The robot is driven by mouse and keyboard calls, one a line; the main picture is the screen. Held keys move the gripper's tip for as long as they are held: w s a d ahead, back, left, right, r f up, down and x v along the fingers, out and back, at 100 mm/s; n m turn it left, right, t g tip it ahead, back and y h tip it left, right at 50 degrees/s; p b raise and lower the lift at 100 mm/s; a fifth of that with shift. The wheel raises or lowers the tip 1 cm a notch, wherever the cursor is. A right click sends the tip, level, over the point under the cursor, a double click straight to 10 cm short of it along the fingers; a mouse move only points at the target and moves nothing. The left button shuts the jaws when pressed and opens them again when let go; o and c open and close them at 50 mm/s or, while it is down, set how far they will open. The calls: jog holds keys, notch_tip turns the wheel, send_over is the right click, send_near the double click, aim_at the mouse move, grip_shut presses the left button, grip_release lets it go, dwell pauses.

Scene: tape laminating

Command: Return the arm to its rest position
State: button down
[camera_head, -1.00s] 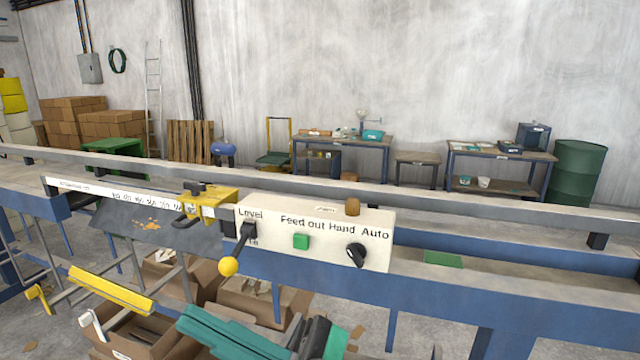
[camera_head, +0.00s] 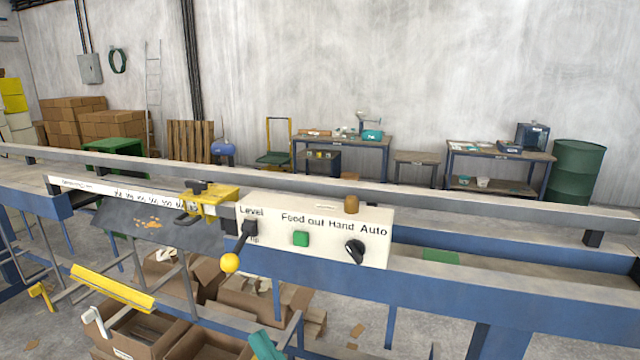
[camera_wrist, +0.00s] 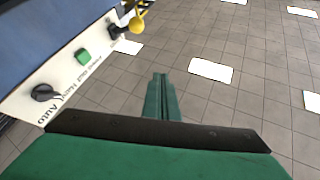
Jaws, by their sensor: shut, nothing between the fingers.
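My gripper (camera_wrist: 160,82) shows in the wrist view with its green fingers together and nothing between them. It is in free air over the tiled floor, apart from the machine's control panel. In the head view only a small teal part of my arm shows at the bottom edge. The white control panel (camera_head: 315,230) carries a green button (camera_head: 301,238), a black rotary knob (camera_head: 355,250) and a lever with a yellow ball (camera_head: 229,263). The panel also shows at the upper left of the wrist view (camera_wrist: 62,88).
The machine's blue beam (camera_head: 440,290) and grey rail (camera_head: 420,194) cross the head view. A yellow clamp (camera_head: 212,200) sits left of the panel. Open cardboard boxes (camera_head: 140,325) stand below. Work tables (camera_head: 345,141) and a green drum (camera_head: 577,170) are at the back wall.

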jog(key=s+d+f+m+h, duration=0.25)
jog(key=f+h, duration=0.25)
jog(key=f, duration=0.4)
jog(key=s+d+f+m+h, duration=0.2)
jog(key=f+m+h, duration=0.15)
jog(key=f, duration=0.45)
jog(key=s+d+f+m+h, duration=0.25)
jog(key=f+h, duration=0.25)
jog(key=f, duration=0.4)
jog(key=s+f+n+g+h, duration=0.1)
jog(key=s+f, duration=0.2)
jog(key=s, duration=0.8)
jog(key=s+d+f+n+g+h, duration=0.1)
jog(key=s+f+h, duration=0.1)
jog(key=s, duration=0.8)
jog(key=shift+s+d+f+n, duration=0.25)
jog(key=shift+s+f+n, duration=0.15)
jog(key=shift+f, duration=0.4)
jog(key=shift+w, duration=0.15)
